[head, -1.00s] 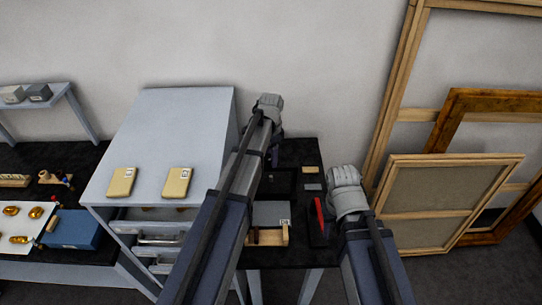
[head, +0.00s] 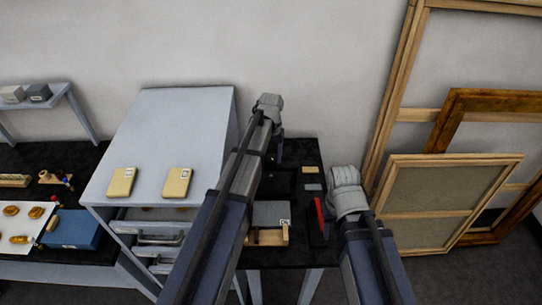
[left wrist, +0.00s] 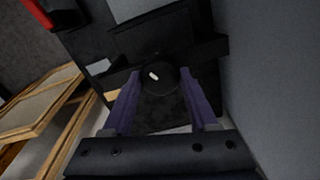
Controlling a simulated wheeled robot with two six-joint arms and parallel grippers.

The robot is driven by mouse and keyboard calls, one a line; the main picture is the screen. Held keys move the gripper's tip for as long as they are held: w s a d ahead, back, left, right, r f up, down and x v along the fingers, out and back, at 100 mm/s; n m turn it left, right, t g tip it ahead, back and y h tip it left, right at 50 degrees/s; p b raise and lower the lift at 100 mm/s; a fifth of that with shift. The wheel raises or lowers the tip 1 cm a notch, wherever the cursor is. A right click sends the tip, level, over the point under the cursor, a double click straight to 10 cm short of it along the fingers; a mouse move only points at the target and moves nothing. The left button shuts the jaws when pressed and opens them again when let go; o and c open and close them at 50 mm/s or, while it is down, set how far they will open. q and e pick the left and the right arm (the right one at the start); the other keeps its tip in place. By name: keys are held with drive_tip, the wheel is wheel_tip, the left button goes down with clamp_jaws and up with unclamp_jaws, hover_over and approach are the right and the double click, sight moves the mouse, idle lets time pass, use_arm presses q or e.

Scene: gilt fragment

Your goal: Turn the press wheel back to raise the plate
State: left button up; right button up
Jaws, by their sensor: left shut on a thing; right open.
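The press wheel (left wrist: 166,86) is a round black disc with a small white mark, set on a dark crossbar in the left wrist view. My left gripper (left wrist: 159,77) is shut on it, with one purple finger on each side. In the head view my left gripper (head: 279,151) is at the back of the black table, and my arm hides the wheel and much of the press. The press plate cannot be made out clearly.
A grey slab and wooden block (head: 268,237) sit at the front of the black table (head: 309,250). A pale cabinet (head: 185,125) with two tan boxes stands left. Wooden frames (head: 440,205) lean on the wall at right.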

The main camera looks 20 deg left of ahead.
use_arm(q)
drive_tip(key=n, duration=0.5)
drive_tip(key=shift+n, duration=0.3)
drive_tip(key=n, duration=1.2)
drive_tip(key=shift+n, duration=0.3)
drive_tip(key=n, duration=0.5)
drive_tip(key=shift+n, duration=0.4)
drive_tip(key=o, duration=1.4)
drive_tip(key=shift+r, duration=0.15)
